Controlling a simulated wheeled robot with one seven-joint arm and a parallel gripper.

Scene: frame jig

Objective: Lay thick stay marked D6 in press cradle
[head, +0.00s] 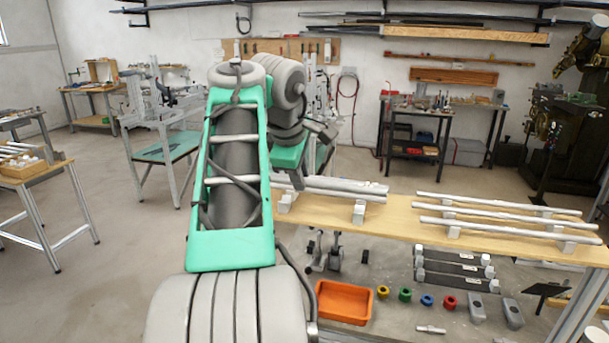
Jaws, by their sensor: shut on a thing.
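Thick pale round stays (345,190) lie side by side on white blocks at the left of the wooden shelf. Their left ends are hidden behind my arm, and no D6 mark is readable. I cannot make out a press cradle with certainty.
Several thinner rods (500,215) lie on white blocks along the right of the wooden shelf (400,222). Below are an orange tray (344,302), coloured rings (405,295) and dark bars with grey ends (453,262). A large dark machine (565,120) stands at the back right.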

